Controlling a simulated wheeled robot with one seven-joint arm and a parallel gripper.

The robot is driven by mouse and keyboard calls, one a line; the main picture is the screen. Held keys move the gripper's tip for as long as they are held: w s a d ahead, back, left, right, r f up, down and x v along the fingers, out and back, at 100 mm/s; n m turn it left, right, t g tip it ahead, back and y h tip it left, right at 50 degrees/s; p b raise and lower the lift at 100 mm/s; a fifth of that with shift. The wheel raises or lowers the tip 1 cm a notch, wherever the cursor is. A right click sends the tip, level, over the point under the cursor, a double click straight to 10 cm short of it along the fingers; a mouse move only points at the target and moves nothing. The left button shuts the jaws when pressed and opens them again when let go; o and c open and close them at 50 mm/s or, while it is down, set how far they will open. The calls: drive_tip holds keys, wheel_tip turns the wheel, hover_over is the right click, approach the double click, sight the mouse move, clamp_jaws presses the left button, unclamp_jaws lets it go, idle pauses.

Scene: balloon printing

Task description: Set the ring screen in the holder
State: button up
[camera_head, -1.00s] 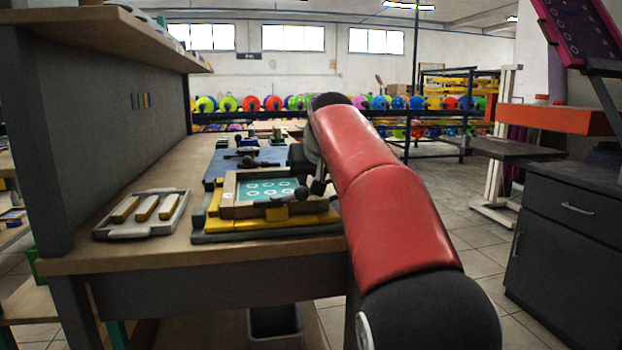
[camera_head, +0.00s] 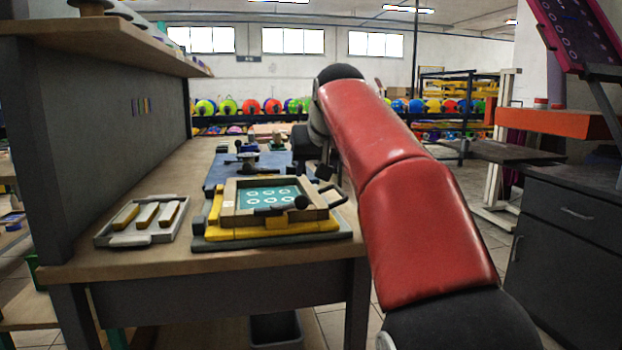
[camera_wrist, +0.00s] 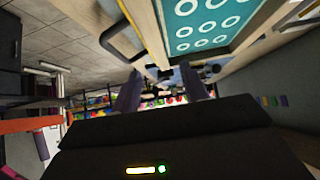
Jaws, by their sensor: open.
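The ring screen (camera_head: 268,195) is a pale wooden frame around teal mesh with white rings. It lies nearly flat on the yellow and grey holder (camera_head: 275,229) at the near end of the bench. I cannot tell whether it is fully seated. A black bar with a round knob crosses its front right. My gripper (camera_wrist: 163,75) is open in the wrist view, with its two dark fingers spread and nothing between them. The screen (camera_wrist: 207,24) fills the top of that view, apart from the fingers. In the head view my arm's end hangs beside the screen's right rear, partly hidden.
A grey tray (camera_head: 113,240) with several yellow and white bars lies left of the holder. A blue board (camera_head: 232,168) with black fittings lies behind. A grey panel and shelf (camera_head: 105,45) bound the left side. The dark cabinet (camera_head: 568,235) stands right, across a clear aisle.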

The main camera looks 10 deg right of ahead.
drive_tip(key=v, duration=0.5)
drive_tip(key=shift+s+r, duration=0.25)
drive_tip(key=s+f+g, duration=0.3)
drive_tip(key=s+f, duration=2.6)
drive_tip(key=f, duration=0.3)
drive_tip(key=shift+s, duration=0.2)
